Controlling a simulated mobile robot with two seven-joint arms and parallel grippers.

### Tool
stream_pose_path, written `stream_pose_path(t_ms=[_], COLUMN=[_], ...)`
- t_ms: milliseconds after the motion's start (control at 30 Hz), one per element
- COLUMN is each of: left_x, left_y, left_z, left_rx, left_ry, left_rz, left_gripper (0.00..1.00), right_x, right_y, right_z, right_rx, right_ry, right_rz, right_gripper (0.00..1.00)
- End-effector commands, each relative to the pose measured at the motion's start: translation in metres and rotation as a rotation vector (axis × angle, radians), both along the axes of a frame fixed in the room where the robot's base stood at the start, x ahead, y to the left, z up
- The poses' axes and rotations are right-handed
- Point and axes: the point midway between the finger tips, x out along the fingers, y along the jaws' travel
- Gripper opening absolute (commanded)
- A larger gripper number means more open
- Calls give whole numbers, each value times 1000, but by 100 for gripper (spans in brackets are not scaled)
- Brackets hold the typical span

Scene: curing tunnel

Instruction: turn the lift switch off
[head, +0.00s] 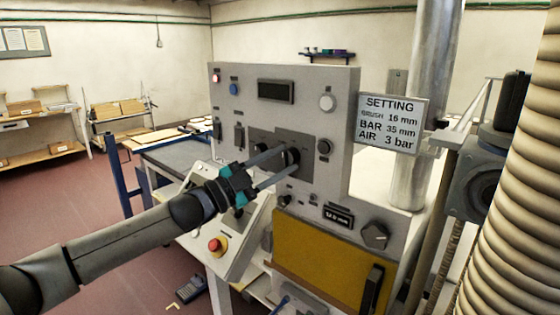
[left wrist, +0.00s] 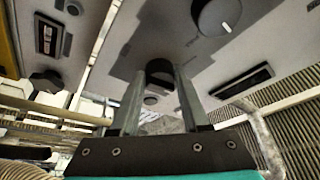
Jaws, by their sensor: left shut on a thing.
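The grey control panel (head: 338,125) stands upright in front of me, with several knobs and switches. My left gripper (head: 286,160) reaches it from the left, its fingers at a black knob (head: 293,155) on a darker grey plate. In the left wrist view the two fingers (left wrist: 158,88) stand on either side of this dark knob (left wrist: 160,70), shut on it. The fingers hide part of it in the head view. I cannot read a label that marks the lift switch, nor tell which way the knob points. My right gripper is not in view.
A red mushroom button (head: 215,245) sits on a sloped console below my left arm. A yellow panel (head: 318,262) and a grey dial (head: 375,235) are below. A settings sign (head: 392,123) and a ribbed hose (head: 525,185) stand to the right.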

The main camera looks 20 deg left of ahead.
Motion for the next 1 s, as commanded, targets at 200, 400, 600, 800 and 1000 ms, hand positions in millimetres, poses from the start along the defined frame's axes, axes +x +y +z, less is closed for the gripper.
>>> stream_pose_path(t_ms=[200, 400, 600, 800, 1000], left_x=[0, 0, 0, 0, 0], left_y=[1, 1, 1, 1, 1], left_z=[2, 1, 1, 1, 1], left_rx=[82, 114, 119, 117, 117], left_ry=[-30, -41, -43, -43, -43], left_rz=[1, 1, 1, 1, 0], left_gripper=[0, 0, 0, 0, 66], right_x=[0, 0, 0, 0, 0], right_y=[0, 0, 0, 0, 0], right_z=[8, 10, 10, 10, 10], right_rx=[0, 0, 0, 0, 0], right_ry=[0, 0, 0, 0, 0], right_rz=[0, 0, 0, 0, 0], right_gripper=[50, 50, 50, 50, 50])
